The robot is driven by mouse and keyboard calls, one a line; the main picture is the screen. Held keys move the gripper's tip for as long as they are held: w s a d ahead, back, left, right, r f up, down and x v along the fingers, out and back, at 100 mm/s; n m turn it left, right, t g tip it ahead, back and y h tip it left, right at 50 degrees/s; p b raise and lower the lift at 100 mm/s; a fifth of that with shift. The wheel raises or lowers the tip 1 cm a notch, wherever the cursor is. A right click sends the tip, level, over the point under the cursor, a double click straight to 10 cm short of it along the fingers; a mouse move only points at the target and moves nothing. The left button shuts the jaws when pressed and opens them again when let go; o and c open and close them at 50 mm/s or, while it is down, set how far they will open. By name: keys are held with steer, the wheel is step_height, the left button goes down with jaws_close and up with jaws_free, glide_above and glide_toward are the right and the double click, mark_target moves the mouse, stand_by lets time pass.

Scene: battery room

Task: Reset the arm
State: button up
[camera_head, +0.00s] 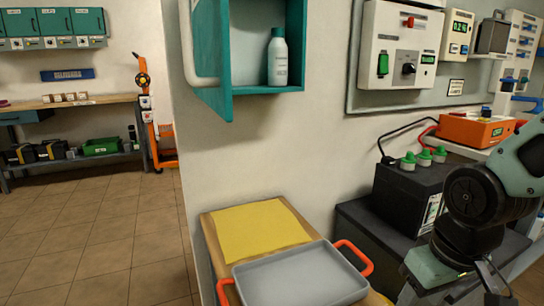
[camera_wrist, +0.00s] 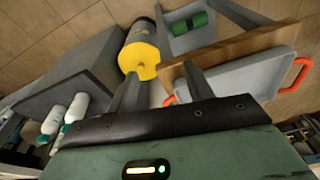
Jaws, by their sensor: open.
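My arm shows at the right edge in the head view, bent, with a dark round joint and pale green links, in front of the black battery (camera_head: 405,195). My gripper (camera_wrist: 160,76) shows in the wrist view with two grey fingers spread apart and nothing between them. Its dark mounting bar and green housing, with a lit indicator, fill the bottom of that view. The fingertips point toward a yellow-ended cylinder (camera_wrist: 140,56) and a wooden board (camera_wrist: 220,50).
A grey tray (camera_head: 300,273) with orange handles stands on a wooden-topped surface beside a yellow sheet (camera_head: 258,231). An open teal cabinet (camera_head: 212,60) holds a white bottle (camera_head: 277,58). An orange device (camera_head: 475,130) sits behind the battery. Tiled floor (camera_head: 95,235) at left is clear.

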steer(key=s+a+r+n+g, duration=0.15)
steer(key=s+a+n, duration=0.35)
steer(key=s+a, duration=0.5)
step_height(320, 180, up, 17)
steer(key=p, duration=1.7)
steer(key=shift+s+f, duration=0.15)
